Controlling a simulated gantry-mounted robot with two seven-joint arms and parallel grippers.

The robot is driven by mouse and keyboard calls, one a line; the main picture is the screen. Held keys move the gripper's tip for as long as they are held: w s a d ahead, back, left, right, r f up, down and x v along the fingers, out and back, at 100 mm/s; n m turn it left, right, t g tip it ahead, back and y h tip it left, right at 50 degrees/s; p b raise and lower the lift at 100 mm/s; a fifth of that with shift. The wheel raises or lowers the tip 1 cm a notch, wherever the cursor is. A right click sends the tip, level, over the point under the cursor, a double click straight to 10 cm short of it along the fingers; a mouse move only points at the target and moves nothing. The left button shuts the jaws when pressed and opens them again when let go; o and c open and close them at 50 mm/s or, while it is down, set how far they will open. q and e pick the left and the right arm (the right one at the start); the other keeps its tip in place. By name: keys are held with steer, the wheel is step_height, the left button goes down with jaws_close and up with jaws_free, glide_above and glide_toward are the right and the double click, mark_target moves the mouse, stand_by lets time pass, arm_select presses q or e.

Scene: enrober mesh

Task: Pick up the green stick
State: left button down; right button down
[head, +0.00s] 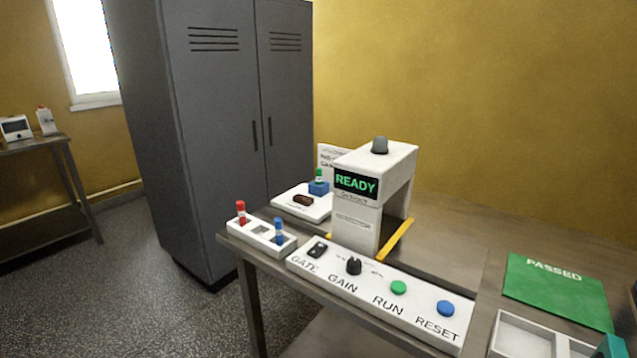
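The green stick (319,174) stands upright in a small blue block (318,188), left of the white machine. The block is on a white plate (289,205) at the table's back left. Only the stick's upper part shows; its lower end is hidden in or behind the block. A white rack (260,240) in front holds a red stick (241,211) and a blue stick (279,230), with an empty slot between them. Neither of my grippers is in view.
The white machine (355,228) with a READY display stands close right of the plate. A brown piece (303,199) lies on the plate. A control panel (365,292) runs along the front edge. A green PASSED mat (556,287) and white tray (507,347) are at right.

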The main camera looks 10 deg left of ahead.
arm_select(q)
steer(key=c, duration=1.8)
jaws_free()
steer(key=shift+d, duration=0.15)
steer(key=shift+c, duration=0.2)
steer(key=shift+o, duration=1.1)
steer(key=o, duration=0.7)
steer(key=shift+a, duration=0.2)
